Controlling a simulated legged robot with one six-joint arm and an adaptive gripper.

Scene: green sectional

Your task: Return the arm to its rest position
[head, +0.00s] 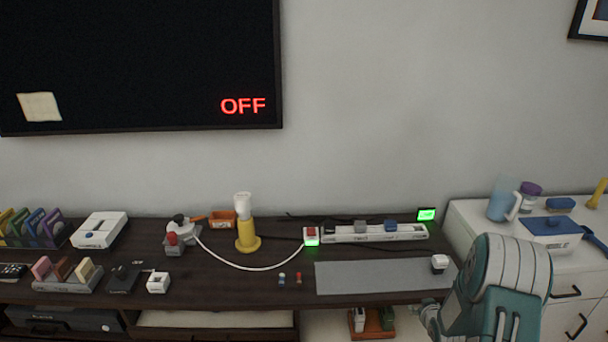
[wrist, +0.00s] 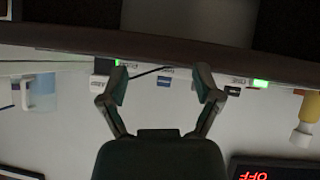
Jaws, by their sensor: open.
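My arm (head: 505,285), teal and pale grey, rises at the lower right of the head view, in front of the right end of the dark table. Its gripper is mostly out of the head view or hidden by the arm. In the wrist view my gripper (wrist: 162,82) is open, its two fingers spread wide with nothing between them. The wrist picture is upside down. Beyond the fingers it shows the wall, the power strip (wrist: 183,80) and the table's dark edge (wrist: 175,42).
On the dark table (head: 215,289) stand a white power strip (head: 345,236), a yellow lamp (head: 247,235), a grey mat (head: 345,280) and a small white-and-black block (head: 439,263). A white cabinet (head: 470,215) with a pitcher (head: 503,200) stands at right. A screen (head: 140,60) reads OFF.

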